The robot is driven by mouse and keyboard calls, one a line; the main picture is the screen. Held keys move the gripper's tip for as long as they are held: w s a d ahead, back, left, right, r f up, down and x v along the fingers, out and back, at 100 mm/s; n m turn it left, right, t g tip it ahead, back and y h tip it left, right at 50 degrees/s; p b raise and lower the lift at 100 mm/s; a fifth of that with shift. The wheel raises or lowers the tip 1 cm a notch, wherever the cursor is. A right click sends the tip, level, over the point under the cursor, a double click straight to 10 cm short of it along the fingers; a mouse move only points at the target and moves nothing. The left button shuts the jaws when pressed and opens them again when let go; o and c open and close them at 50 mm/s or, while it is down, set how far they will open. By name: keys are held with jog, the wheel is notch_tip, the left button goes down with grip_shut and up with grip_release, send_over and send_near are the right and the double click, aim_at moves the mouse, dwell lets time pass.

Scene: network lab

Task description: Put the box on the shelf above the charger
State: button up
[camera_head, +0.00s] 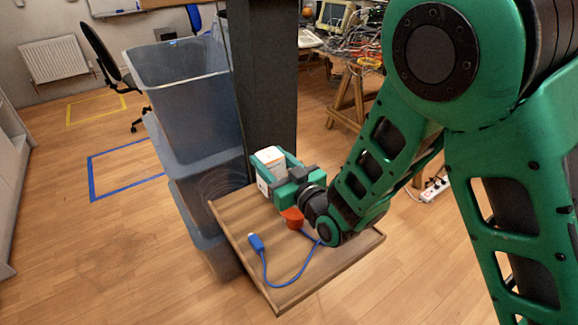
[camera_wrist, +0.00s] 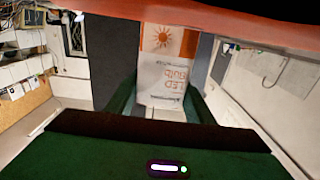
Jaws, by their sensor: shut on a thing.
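The box (camera_head: 267,168) is small and white with orange print; the wrist view shows an orange sun mark and LED bulb lettering on it (camera_wrist: 163,68). My gripper (camera_head: 279,171) is shut on the box, with a green finger on each side. It holds the box over the back part of a wooden tray, close to the dark column. A blue cable (camera_head: 256,242) with a plug end lies on the tray. I cannot make out the charger or the shelf above it for certain in either view.
The wooden tray (camera_head: 290,290) has a low rim. Stacked translucent bins (camera_head: 180,70) stand left of the column. A cluttered wooden bench (camera_head: 350,98) is behind, with a power strip (camera_head: 436,189) on the floor. A chair (camera_head: 105,58) stands at back left.

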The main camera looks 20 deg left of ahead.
aim_at(279, 177)
jog(key=shift+w+d+f, duration=0.1)
jog(key=shift+d+f, duration=0.1)
jog(key=shift+f, duration=1.85)
jog(key=shift+w+f, duration=0.1)
jog(key=shift+f, duration=0.1)
jog(key=o, duration=1.1)
jog(key=shift+c, duration=0.2)
jog(key=shift+d+r, duration=0.1)
jog(key=shift+r, duration=0.2)
jog(key=v, duration=0.7)
jog(key=shift+d, duration=0.1)
